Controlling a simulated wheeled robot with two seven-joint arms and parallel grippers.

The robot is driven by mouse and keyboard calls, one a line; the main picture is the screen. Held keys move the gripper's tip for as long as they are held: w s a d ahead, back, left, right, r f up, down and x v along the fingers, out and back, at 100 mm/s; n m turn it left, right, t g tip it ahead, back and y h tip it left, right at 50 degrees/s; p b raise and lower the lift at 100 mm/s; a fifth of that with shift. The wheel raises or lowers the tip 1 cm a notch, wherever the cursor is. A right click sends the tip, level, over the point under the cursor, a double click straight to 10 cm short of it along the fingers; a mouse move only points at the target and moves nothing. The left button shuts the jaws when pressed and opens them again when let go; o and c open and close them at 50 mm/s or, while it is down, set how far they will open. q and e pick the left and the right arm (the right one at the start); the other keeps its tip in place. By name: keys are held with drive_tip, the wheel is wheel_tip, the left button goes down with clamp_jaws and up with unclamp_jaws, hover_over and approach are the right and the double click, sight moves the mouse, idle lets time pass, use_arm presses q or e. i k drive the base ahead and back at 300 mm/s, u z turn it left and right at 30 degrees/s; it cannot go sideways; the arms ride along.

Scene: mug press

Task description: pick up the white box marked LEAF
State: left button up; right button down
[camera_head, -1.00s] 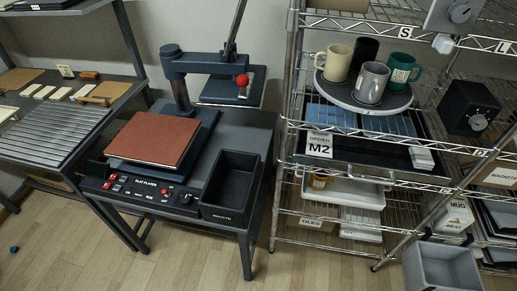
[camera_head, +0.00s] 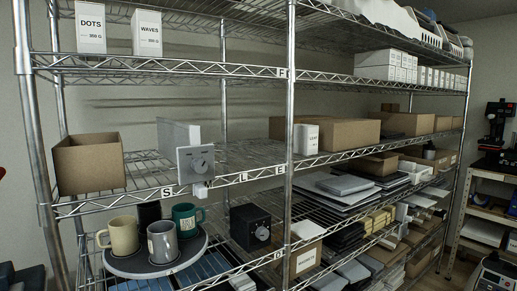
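A small white box (camera_head: 306,140) stands upright on the middle shelf, just right of the front post. Its dark print is too small to read surely, but it may say LEAF. Two other white boxes stand on the upper shelf at the left: one marked DOTS (camera_head: 90,30) and one marked WAVES (camera_head: 147,35). Neither of my grippers shows in this view.
An open cardboard box (camera_head: 90,164) and a grey dial unit (camera_head: 195,160) share the middle shelf. Cardboard boxes (camera_head: 345,134) stand beside the small white box. Below, mugs stand on a round tray (camera_head: 190,258). Metal posts (camera_head: 291,100) front the shelves.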

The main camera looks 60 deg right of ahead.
sight(305, 136)
drive_tip(key=z, duration=3.75)
drive_tip(key=i, duration=1.35)
drive_tip(key=u, duration=1.85)
